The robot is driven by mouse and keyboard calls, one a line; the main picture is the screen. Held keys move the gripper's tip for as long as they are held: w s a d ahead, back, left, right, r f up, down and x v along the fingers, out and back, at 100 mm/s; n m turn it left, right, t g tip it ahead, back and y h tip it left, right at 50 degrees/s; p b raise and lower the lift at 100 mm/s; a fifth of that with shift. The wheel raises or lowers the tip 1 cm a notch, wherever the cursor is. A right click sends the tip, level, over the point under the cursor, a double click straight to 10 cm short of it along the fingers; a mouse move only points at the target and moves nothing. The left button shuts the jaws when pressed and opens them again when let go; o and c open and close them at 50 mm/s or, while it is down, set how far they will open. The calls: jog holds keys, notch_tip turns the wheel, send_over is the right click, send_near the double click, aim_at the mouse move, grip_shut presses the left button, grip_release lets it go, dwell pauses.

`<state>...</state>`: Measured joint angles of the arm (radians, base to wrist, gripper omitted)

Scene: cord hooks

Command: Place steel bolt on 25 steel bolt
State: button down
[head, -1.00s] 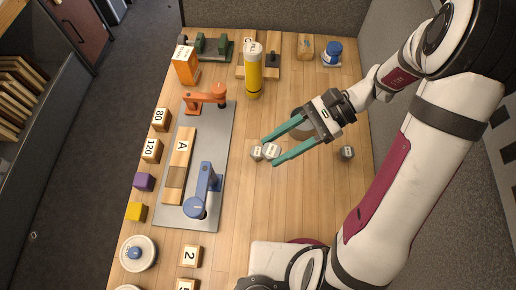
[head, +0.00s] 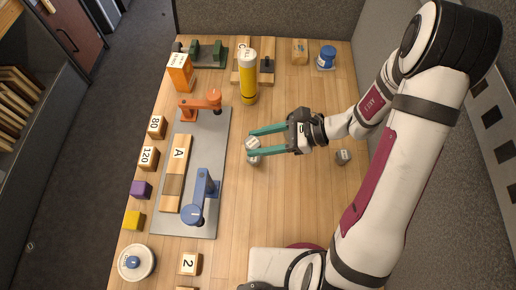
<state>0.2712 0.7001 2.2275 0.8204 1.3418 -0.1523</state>
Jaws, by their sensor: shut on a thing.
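My gripper (head: 250,143) has two teal fingers pointing left. They are shut on a grey steel bolt (head: 252,142) with a pale label, held between the fingertips. A second grey steel bolt (head: 254,161) is just below it in the picture, partly hidden by the lower finger. The held bolt looks higher than this one; whether they touch I cannot tell. A third grey bolt (head: 343,157) stands apart on the wood, right of my gripper. The numbers on the bolt labels are too small to read.
A grey plate (head: 208,225) with orange (head: 200,103) and blue (head: 200,197) clamps and a wooden block marked A (head: 178,155) lies to the left. A yellow cylinder (head: 248,80) stands behind my gripper. The wooden table in front of it is clear.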

jog(key=shift+f, duration=2)
jog(key=shift+f, duration=0.1)
jog(key=shift+c, duration=1.6)
grip_release()
jog(key=v, duration=0.7)
jog(key=s+d+r+n+h, duration=0.2)
jog(key=s+r+n+h, duration=0.8)
jog(key=s, duration=0.6)
notch_tip(320, 180, up, 3)
jog(key=shift+s+r+n, duration=0.1)
jog(key=shift+s+n, duration=0.2)
jog(key=shift+n, duration=0.9)
